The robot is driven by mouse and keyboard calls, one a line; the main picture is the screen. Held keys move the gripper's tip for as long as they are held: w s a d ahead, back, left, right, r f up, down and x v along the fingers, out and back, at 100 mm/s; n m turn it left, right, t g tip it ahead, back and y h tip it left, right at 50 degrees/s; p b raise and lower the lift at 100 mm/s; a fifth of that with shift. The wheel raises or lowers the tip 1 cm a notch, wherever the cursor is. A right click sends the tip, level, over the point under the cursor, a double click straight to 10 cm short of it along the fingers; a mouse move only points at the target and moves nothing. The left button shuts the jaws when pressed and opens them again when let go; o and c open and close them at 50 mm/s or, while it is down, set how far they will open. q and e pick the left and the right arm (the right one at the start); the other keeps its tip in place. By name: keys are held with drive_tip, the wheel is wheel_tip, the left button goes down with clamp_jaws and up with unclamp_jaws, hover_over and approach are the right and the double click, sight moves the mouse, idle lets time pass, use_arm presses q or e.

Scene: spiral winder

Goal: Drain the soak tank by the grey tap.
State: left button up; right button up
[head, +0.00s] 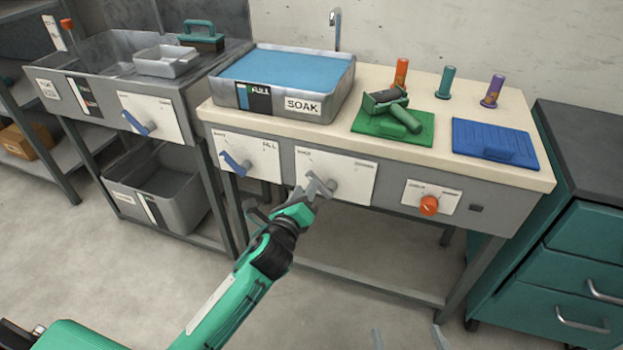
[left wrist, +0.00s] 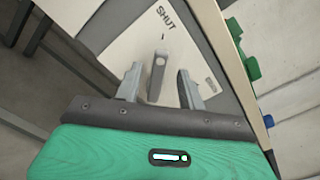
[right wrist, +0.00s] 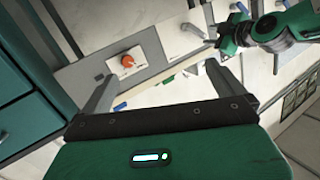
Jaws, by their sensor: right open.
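The soak tank (head: 348,85) stands on the bench, filled with blue liquid and labelled SOAK. The grey tap (head: 333,185) is on the middle white plate of the bench front. In the left wrist view the tap's lever (left wrist: 158,72) lies near the word SHUT. My left gripper (head: 316,188) is at the tap; in its wrist view its fingers (left wrist: 160,88) are apart, with the lever between them in the picture and no contact visible. My right gripper (head: 408,338) shows only its fingertips at the bottom edge; its fingers (right wrist: 162,95) are open and empty.
A blue lever (head: 235,163) sits left of the grey tap, and an orange knob (head: 429,205) right of it. A green mat (head: 370,125) with a green tool and a blue mat (head: 495,140) lie on the bench. A teal drawer cabinet (head: 560,240) stands at right.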

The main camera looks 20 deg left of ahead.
sight(312, 177)
use_arm(q)
drive_tip(key=shift+w+d+b, duration=0.1)
drive_tip(key=shift+w+b, duration=0.25)
drive_tip(key=shift+w, duration=2.45)
use_arm(e)
drive_tip(key=shift+w+d+r+t, duration=0.15)
drive_tip(key=shift+w+r+t, duration=0.25)
drive_tip(key=shift+r, duration=0.3)
drive_tip(key=shift+w+d+r+t, duration=0.2)
drive_tip(key=shift+w+r+t, duration=0.05)
drive_tip(key=shift+r+t, duration=0.35)
drive_tip(key=shift+w+d+r+t, duration=0.15)
drive_tip(key=shift+w+r+t, duration=0.2)
drive_tip(key=shift+r, duration=0.4)
use_arm(q)
clamp_jaws()
